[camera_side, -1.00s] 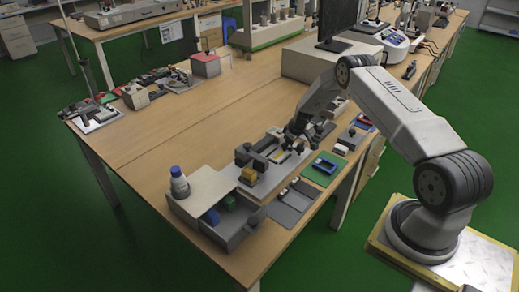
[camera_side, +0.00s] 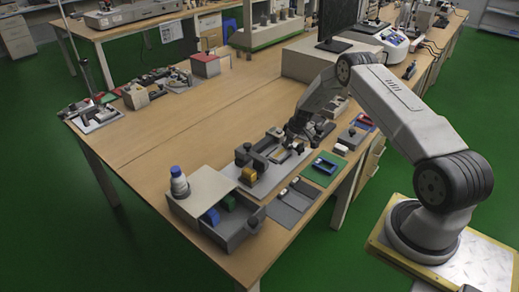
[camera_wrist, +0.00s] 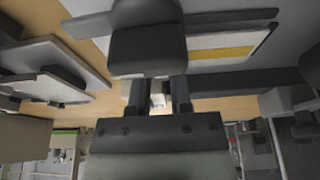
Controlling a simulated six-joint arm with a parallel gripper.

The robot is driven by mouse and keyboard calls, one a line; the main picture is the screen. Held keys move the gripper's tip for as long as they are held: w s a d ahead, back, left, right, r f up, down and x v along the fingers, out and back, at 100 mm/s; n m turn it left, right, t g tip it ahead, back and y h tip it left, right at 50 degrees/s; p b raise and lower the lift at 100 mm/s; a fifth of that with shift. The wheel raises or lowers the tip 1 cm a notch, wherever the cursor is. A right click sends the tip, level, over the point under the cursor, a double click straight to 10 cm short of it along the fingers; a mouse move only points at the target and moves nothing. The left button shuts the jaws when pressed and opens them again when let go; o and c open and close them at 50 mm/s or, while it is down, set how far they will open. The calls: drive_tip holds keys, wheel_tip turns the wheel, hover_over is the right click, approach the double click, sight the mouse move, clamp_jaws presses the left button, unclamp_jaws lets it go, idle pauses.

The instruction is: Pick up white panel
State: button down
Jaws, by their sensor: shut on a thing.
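My gripper (camera_side: 297,138) is low over the far right end of a pale fixture plate (camera_side: 262,183) in the side view. In the wrist view my gripper (camera_wrist: 156,90) has two dark fingers with their tips at a dark rounded block (camera_wrist: 148,45). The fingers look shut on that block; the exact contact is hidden. A white panel (camera_wrist: 207,41) with a yellow strip lies on a grey surface, right of the block in the wrist view.
Black clamp blocks (camera_side: 243,155) stand on the fixture. A grey open drawer box (camera_side: 239,224) with blue and green pieces and a blue-capped bottle (camera_side: 179,184) are at the near left. A green mat (camera_side: 321,171) lies to the right. The table's middle (camera_side: 200,130) is clear.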

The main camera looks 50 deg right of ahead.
drive_tip(key=shift+r, duration=2.15)
drive_tip(key=shift+r, duration=0.1)
